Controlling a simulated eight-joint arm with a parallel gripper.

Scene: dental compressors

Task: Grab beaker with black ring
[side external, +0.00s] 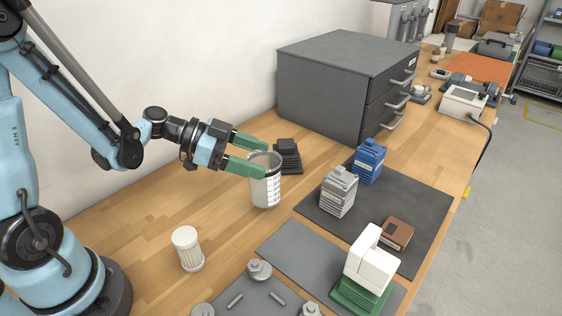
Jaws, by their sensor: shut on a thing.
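A clear beaker (266,190) with white graduation markings and a dark ring at its rim stands upright on the wooden bench, near the middle of the side external view. My gripper (257,158), with green fingers, reaches it from the left at rim height. It is shut on the beaker, with one finger at the near side and the other at the far side. The near finger hides part of the beaker's upper wall. The beaker's base appears to be on or just above the bench; I cannot tell which.
A black block (287,156) stands close behind the beaker. A white ribbed cylinder (187,250) stands at front left. A dark mat (412,208) holds grey and blue blocks and a brown box. A grey drawer cabinet (330,80) stands behind. Bare wood lies left of the beaker.

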